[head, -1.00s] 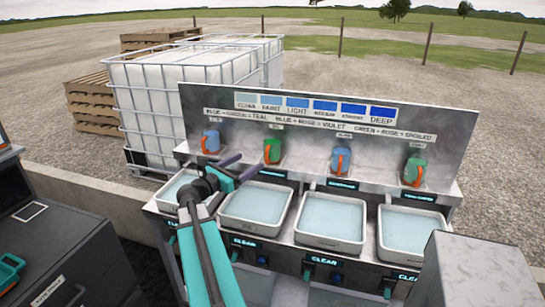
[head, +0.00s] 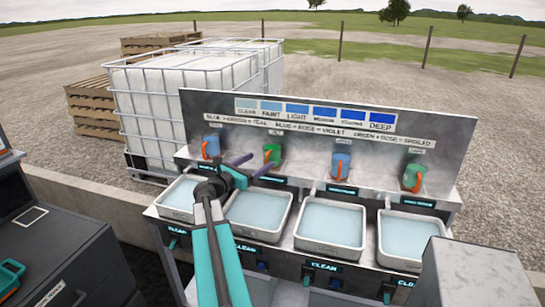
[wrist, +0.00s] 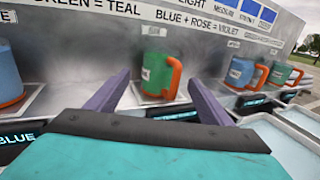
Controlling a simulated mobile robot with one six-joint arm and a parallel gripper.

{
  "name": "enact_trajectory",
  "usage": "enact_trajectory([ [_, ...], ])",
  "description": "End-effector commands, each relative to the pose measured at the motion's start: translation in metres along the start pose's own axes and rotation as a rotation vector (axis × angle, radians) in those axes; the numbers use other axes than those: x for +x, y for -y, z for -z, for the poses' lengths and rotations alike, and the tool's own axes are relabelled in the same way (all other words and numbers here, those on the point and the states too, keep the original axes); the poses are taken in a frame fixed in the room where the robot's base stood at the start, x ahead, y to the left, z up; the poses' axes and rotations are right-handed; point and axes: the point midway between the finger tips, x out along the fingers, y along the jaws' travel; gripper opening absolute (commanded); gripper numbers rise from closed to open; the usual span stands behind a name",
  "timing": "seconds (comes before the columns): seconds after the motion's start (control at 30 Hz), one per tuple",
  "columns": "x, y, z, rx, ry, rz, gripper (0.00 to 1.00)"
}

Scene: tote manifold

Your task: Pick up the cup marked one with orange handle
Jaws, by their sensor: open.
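Several cups with orange handles stand on the shelf of the metal station. From left to right in the head view they are a blue cup (head: 210,144), a green cup (head: 269,153), a second blue cup (head: 341,165) and a second green cup (head: 411,174). Their marks are too small to read. My gripper (head: 256,163) is open and empty, just in front of the left green cup. In the wrist view that green cup (wrist: 154,72) stands upright beyond and between the open fingers (wrist: 158,87), its handle to the right. The fingers appear apart from it.
Trays of pale liquid (head: 257,233) line the front of the station below the shelf. A lettered back panel (head: 430,142) rises behind the cups. A grey box (head: 475,275) stands at front right and a dark cabinet (head: 75,245) at left.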

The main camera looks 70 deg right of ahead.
Motion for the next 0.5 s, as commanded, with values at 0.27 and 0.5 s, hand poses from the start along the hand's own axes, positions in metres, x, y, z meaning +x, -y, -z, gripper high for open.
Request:
enact_trajectory([
  [0.27, 0.029, 0.000, 0.000, -0.001, 0.000, 0.001, 0.74],
  [0.5, 0.030, 0.001, 0.000, 0.000, 0.000, 0.001, 0.74],
])
